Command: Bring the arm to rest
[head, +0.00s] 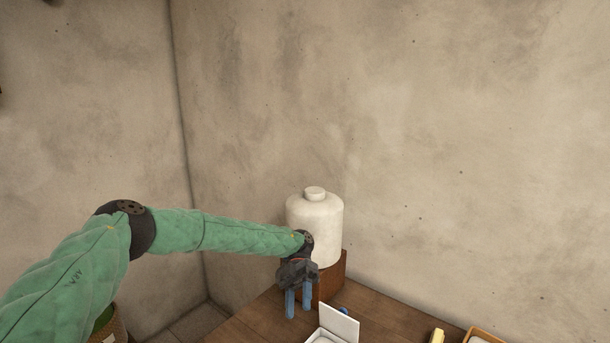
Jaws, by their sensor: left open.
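My left arm in its green sleeve reaches in from the left. Its left gripper (298,304) points down over the wooden table (385,321), in front of a white jar. Its two blue fingers are apart and nothing shows between them. My right gripper is not in view.
The white lidded jar (322,215) stands on a brown block (336,276) behind the gripper. An open white box (339,322) is close to the right of the fingers. A yellow item (437,337) and a wooden-rimmed tray (484,333) are at lower right. Bare walls rise behind.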

